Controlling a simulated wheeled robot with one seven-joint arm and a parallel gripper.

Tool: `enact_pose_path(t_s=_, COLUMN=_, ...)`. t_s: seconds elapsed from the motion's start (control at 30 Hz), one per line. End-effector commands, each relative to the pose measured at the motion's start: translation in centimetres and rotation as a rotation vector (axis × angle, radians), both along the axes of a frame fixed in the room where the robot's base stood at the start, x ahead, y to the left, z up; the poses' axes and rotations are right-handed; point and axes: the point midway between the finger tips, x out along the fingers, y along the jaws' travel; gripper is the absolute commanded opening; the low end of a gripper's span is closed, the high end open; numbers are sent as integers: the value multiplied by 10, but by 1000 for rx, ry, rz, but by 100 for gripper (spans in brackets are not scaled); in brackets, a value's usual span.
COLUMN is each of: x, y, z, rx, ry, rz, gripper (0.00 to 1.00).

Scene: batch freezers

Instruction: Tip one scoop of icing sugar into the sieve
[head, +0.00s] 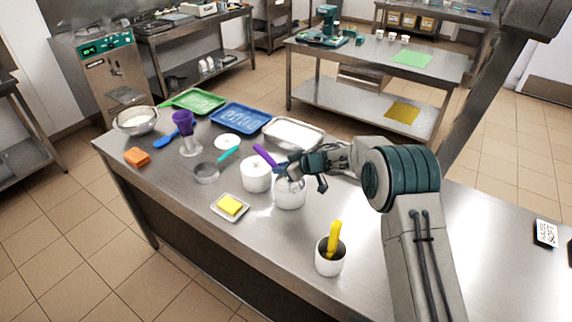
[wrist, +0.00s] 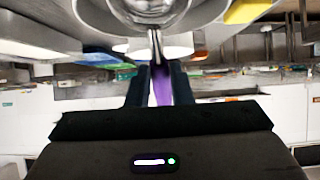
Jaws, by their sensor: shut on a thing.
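My gripper (head: 299,170) is shut on a purple-handled metal scoop. In the head view the purple handle (head: 264,155) sticks out to the upper left of the fingers. In the wrist view the handle (wrist: 161,86) lies between the fingers (wrist: 157,82), and the shiny round bowl (wrist: 150,8) is cut by the top edge. I cannot tell what the bowl holds. A pale canister (head: 289,195) stands just below the gripper, its mouth partly hidden. The sieve (head: 206,173), with a teal handle (head: 229,154), lies on the steel table, left of the gripper and apart from it.
A white pot (head: 256,176) stands between sieve and canister. Yellow butter (head: 229,205) sits on a dish in front. A white crock (head: 329,263) with a yellow-handled tool is at the front right. Trays (head: 240,117) and a bowl (head: 135,121) are behind.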

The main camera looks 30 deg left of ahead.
Motion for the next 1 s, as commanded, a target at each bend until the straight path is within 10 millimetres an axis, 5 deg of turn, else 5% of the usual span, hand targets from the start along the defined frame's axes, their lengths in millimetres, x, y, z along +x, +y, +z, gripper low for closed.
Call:
enact_pose_path(t_s=0.17, x=0, y=9, z=-5, rx=-112, ry=4, rz=4, gripper=0)
enact_pose_path(t_s=0.8, x=1, y=10, z=42, rx=-101, ry=8, rz=0, gripper=0)
enact_pose_path(t_s=1.0, x=0, y=20, z=47, rx=-232, ry=14, rz=5, gripper=0)
